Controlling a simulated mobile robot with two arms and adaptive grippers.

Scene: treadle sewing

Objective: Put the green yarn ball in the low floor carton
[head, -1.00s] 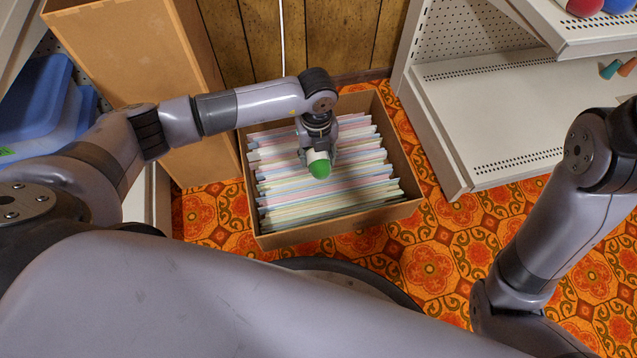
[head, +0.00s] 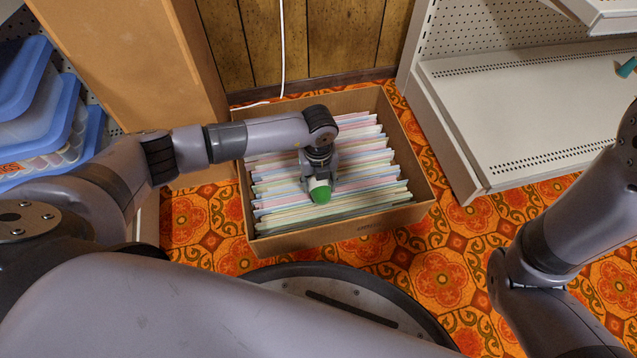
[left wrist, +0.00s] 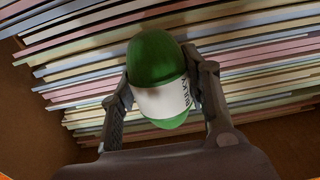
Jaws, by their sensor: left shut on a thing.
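The green yarn ball (head: 321,194), with a white paper band, is in my left gripper (head: 320,183). In the left wrist view the yarn ball (left wrist: 155,57) sits between the two fingers of the left gripper (left wrist: 162,100), which are shut on its band. The low floor carton (head: 342,237) is an open cardboard box on the floor, filled with rows of upright pastel files. The gripper and ball are over the files inside the carton's outline; whether the ball touches them I cannot tell. My right arm shows at the right, but its gripper is out of view.
A tall cardboard box (head: 130,60) stands behind left of the carton. White shelving (head: 530,110) stands at the right, and blue-lidded tubs (head: 45,120) are at the left. A white cord (head: 282,50) hangs down the wood-panelled wall. Patterned floor (head: 440,270) is clear at the right.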

